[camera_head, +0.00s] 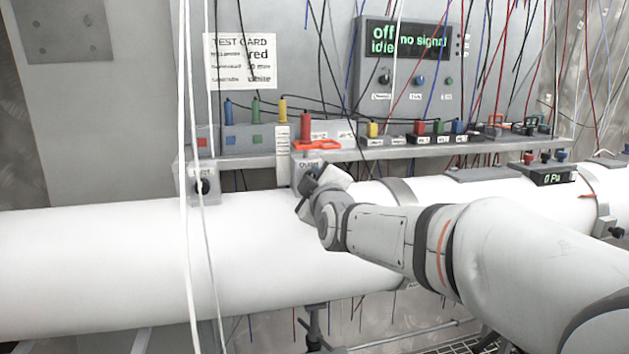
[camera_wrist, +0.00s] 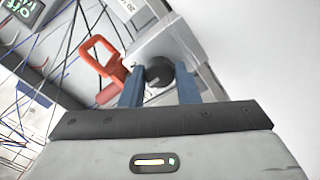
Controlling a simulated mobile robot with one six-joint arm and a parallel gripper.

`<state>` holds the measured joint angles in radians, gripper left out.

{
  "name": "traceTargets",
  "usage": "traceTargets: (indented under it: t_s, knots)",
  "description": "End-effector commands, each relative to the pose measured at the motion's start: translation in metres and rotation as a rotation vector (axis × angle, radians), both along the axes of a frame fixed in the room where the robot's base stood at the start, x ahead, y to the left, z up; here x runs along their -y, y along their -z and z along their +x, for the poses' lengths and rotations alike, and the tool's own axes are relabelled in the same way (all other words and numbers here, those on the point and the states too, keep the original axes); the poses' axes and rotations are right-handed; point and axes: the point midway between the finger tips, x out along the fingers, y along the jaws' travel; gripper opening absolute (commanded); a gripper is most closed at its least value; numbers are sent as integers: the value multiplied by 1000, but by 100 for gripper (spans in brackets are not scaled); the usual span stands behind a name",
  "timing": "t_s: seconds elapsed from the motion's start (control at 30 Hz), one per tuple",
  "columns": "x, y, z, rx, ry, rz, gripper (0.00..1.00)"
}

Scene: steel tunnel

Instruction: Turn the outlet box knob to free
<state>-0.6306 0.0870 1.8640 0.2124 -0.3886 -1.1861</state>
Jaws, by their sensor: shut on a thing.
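The outlet box (camera_head: 306,165) is a small grey box under the shelf edge, above the white pipe, with part of its "Outlet" label showing. My gripper (camera_head: 308,190) is in front of it and hides its knob in the head view. In the wrist view the black round knob (camera_wrist: 159,72) sits on the box's pale face (camera_wrist: 165,45). The two blue fingers of my gripper (camera_wrist: 160,92) stand on either side of the knob and are shut on it. The display panel (camera_head: 412,50) reads "off", "idle" and "no signal" in green.
A matching inlet box (camera_head: 203,186) with a black knob is to the left. A red-orange clamp-like part (camera_wrist: 100,58) is close beside the outlet box. The shelf (camera_head: 400,150) above carries coloured plugs and blocks. Many thin cables hang around; the white pipe (camera_head: 100,265) runs below.

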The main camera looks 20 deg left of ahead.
Motion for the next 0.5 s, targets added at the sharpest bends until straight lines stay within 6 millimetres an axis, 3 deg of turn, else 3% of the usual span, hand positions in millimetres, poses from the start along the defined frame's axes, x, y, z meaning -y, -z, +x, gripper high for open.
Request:
traceTargets:
  t_s: [0.4, 0.43, 0.5]
  knots:
    - [2, 4, 2, -2, 5, -10, 6]
    - [2, 4, 2, -2, 5, -10, 29]
    - [2, 3, 2, -2, 4, -9, 35]
